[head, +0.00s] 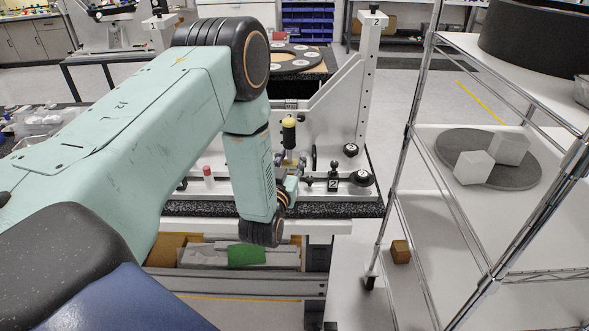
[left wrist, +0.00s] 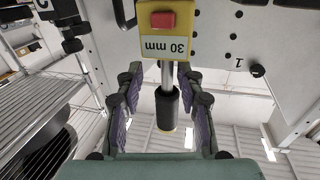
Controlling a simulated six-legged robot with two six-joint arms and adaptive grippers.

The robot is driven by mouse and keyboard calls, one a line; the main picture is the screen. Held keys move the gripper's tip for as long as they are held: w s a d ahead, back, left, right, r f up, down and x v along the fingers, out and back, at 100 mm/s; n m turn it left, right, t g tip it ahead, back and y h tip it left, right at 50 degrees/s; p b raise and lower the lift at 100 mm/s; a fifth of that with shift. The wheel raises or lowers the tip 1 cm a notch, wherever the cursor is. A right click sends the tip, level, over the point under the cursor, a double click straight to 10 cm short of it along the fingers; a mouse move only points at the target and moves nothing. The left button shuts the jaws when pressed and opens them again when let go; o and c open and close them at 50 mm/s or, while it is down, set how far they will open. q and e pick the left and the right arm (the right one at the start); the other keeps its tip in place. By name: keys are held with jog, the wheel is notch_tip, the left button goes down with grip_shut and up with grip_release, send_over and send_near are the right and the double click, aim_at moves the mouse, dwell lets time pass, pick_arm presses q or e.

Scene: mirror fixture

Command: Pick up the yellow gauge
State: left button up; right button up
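The yellow gauge (head: 291,162) stands upright at the white mirror fixture (head: 325,125) in the head view, with a thin rod and a black, yellow-capped handle above its yellow block. In the left wrist view the gauge's yellow block (left wrist: 163,32) shows a red patch and a "30 mm" label. Its rod and black handle (left wrist: 168,108) lie between the fingers. My left gripper (left wrist: 158,85) is open, with a gap on both sides of the handle. In the head view my left gripper (head: 287,190) is partly hidden behind my arm. My right gripper is not in view.
Black knobs (head: 362,178) and a black clamp (head: 333,181) sit right of the gauge. A small red-topped piece (head: 208,173) is at its left. A wire-frame rack (head: 428,180) stands at right, with two white cubes on a grey disc (head: 505,180). Floor shows between fixture and rack.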

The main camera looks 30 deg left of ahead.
pick_arm(q)
jog(key=shift+w+a+f, duration=0.1)
jog(key=shift+w+a, duration=0.6)
jog(key=shift+w, duration=0.05)
jog(key=shift+a+f, duration=0.2)
jog(key=shift+a, duration=0.25)
jog(key=shift+w+d+r, duration=0.1)
jog(key=shift+d+r, duration=0.15)
jog(key=shift+d, duration=0.45)
jog(key=shift+c, duration=1.4)
jog(key=shift+d, duration=0.1)
jog(key=shift+c, duration=1.5)
jog(key=shift+a+f, duration=0.2)
jog(key=shift+a, duration=0.4)
grip_shut()
jog(key=shift+d+r, duration=0.1)
jog(key=shift+d, duration=0.35)
jog(key=shift+a, duration=0.35)
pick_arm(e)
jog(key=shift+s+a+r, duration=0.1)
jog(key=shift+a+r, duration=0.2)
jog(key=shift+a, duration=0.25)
pick_arm(q)
jog(key=shift+d, duration=0.2)
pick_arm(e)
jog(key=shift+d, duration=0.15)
